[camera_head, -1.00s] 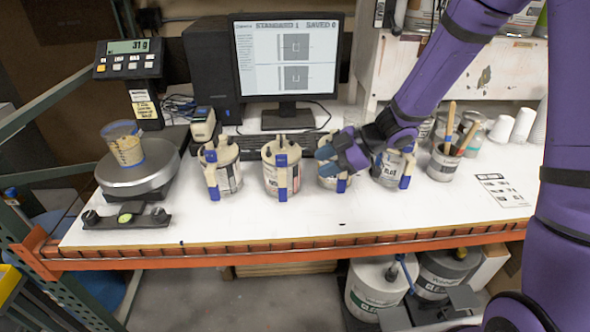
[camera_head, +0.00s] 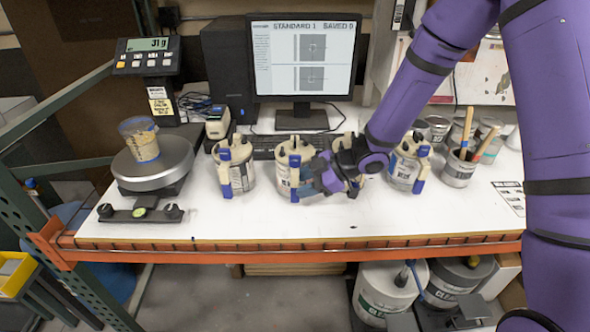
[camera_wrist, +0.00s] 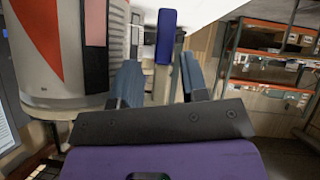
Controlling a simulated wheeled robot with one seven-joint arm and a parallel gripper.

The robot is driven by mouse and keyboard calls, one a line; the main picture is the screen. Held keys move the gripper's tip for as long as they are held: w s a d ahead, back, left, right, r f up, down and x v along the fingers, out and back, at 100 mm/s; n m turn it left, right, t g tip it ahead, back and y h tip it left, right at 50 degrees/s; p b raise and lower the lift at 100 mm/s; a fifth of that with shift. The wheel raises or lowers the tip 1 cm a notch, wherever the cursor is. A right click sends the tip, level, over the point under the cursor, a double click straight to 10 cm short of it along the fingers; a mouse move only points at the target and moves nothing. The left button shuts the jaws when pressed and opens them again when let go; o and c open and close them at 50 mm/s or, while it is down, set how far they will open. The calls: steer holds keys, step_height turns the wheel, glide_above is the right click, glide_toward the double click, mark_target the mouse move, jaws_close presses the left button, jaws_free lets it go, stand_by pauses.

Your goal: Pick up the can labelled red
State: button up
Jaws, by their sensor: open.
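A row of lidded cans stands on the white bench, with blue-and-pale clamp handles at their fronts. The second can from the left (camera_head: 284,168) has a label too small to read in the head view; the earlier head frame shows reddish marks on it. My gripper (camera_head: 308,184) is open at the right front of this can. In the wrist view, a large can with a red triangle (camera_wrist: 40,35) fills the left. A blue-topped pale handle (camera_wrist: 165,38) stands between the open fingers (camera_wrist: 160,82); contact cannot be told. The third can is mostly hidden behind my gripper.
The first can (camera_head: 236,172) is to the left, the fourth can (camera_head: 407,165) to the right. A cup sits on a scale (camera_head: 150,168) at far left. A monitor (camera_head: 303,60) stands behind. The bench's front strip is clear.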

steer(key=shift+a+f, duration=0.2)
steer(key=shift+a, duration=0.1)
steer(key=shift+c, duration=0.3)
jaws_close()
steer(key=shift+r, duration=0.15)
